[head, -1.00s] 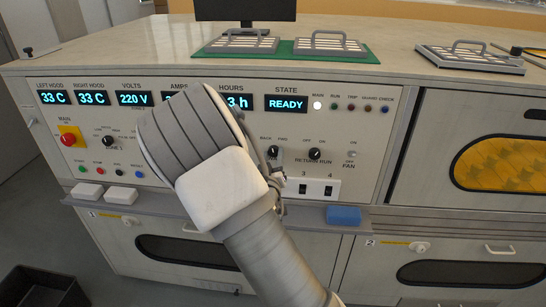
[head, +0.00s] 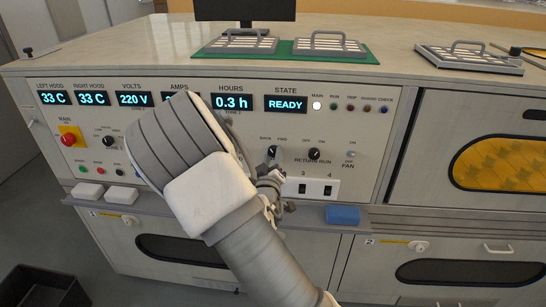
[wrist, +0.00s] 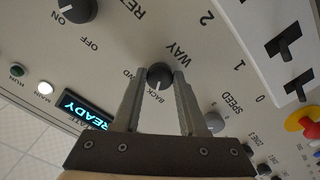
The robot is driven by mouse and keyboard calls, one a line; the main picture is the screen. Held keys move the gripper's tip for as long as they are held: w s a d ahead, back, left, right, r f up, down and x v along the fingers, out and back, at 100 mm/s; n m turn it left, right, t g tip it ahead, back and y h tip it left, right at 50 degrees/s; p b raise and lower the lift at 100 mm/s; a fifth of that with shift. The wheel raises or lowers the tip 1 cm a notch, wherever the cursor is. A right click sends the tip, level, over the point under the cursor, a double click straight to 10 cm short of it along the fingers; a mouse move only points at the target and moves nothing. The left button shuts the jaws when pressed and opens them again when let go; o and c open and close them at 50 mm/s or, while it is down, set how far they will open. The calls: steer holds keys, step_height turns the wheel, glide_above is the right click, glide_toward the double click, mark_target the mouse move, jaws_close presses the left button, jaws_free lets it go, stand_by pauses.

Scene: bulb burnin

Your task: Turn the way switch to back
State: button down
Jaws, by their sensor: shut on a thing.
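The way switch (wrist: 160,76) is a round black knob with a white pointer mark on the control panel. In the wrist view its pointer is on the side towards the BACK label. It also shows in the head view (head: 273,152), small, under the BACK and FWD labels. My gripper (wrist: 160,78) has one fingertip on each side of the knob and is shut on it. In the head view my gripper (head: 270,168) is partly hidden by my arm, and its grip on the knob is hard to make out.
The RETURN RUN knob (head: 314,154) stands just right of the way switch. A white switch plate (head: 312,188) sits below. A blue block (head: 343,215) and two white blocks (head: 121,195) lie on the ledge. The state display (head: 286,103) reads READY.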

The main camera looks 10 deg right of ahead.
steer(key=shift+c, duration=2.2)
jaws_free()
steer(key=p+v, duration=0.7)
steer(key=v, duration=1)
steer(key=shift+s+p, duration=0.15)
steer(key=shift+p, duration=0.25)
